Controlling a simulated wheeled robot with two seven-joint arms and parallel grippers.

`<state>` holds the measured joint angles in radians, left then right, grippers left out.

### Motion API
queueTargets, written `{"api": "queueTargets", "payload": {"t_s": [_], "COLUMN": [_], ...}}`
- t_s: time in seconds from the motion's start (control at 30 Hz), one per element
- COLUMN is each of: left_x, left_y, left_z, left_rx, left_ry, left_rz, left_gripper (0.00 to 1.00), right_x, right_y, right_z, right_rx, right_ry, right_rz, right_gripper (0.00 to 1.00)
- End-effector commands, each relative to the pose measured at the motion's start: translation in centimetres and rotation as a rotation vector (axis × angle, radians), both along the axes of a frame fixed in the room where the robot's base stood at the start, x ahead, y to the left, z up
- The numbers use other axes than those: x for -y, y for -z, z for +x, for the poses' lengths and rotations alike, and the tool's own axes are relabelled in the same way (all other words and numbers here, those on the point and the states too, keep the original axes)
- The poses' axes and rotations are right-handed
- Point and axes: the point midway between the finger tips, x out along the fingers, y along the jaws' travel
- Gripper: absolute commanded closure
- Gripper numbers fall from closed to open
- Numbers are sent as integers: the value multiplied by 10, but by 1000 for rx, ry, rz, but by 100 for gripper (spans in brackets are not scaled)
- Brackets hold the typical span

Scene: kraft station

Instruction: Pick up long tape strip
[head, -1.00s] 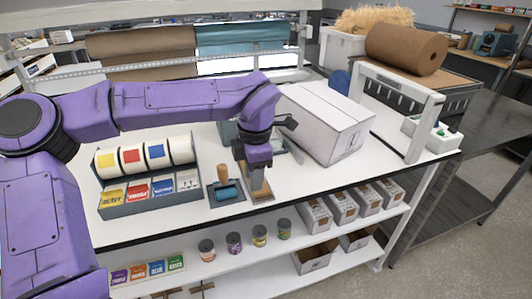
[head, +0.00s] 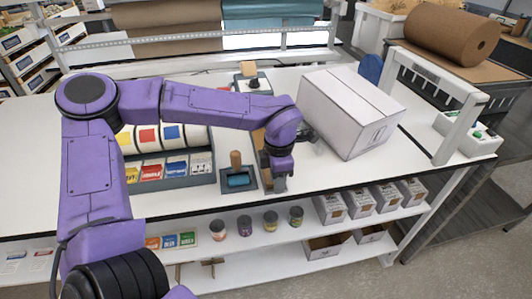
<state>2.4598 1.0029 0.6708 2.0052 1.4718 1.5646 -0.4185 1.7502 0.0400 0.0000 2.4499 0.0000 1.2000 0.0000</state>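My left arm comes in from the left. Its purple gripper (head: 277,186) points down at the front edge of the white table, just right of a small dark tray (head: 251,184) with a wooden-handled blue roller (head: 238,173). I cannot tell whether its fingers are open or shut, or whether they hold anything. A narrow tan piece (head: 259,139) shows partly behind the gripper; most of it is hidden. I cannot tell whether it is the long tape strip, and no other strip is clear. My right gripper is not in view.
A large white box (head: 350,110) stands right of the gripper. A rack of coloured tape rolls and labels (head: 201,165) is on the left. A white frame (head: 452,125) stands at the table's right end. Jars and small boxes (head: 331,208) fill the shelf below.

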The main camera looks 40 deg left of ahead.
Motion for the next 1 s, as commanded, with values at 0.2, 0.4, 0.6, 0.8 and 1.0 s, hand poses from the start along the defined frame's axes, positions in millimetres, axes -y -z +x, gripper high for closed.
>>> {"api": "queueTargets", "payload": {"t_s": [0.2, 0.4, 0.6, 0.8, 1.0], "left_x": [0, 0, 0, 0, 12], "left_y": [0, 0, 0, -13, -49], "left_z": [1, 1, 1, 2, -12], "left_rx": [1, 1, 1, 4, 6], "left_ry": [1, 1, 1, 0, 5], "left_rz": [1, 1, 1, 2, 1], "left_gripper": [80, 100, 100, 100, 100], "right_x": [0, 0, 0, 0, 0], "right_y": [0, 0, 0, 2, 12], "right_z": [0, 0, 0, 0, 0], "right_rx": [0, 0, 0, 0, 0], "right_ry": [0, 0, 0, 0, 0], "right_rz": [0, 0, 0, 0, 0], "right_gripper": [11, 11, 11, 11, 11]}}
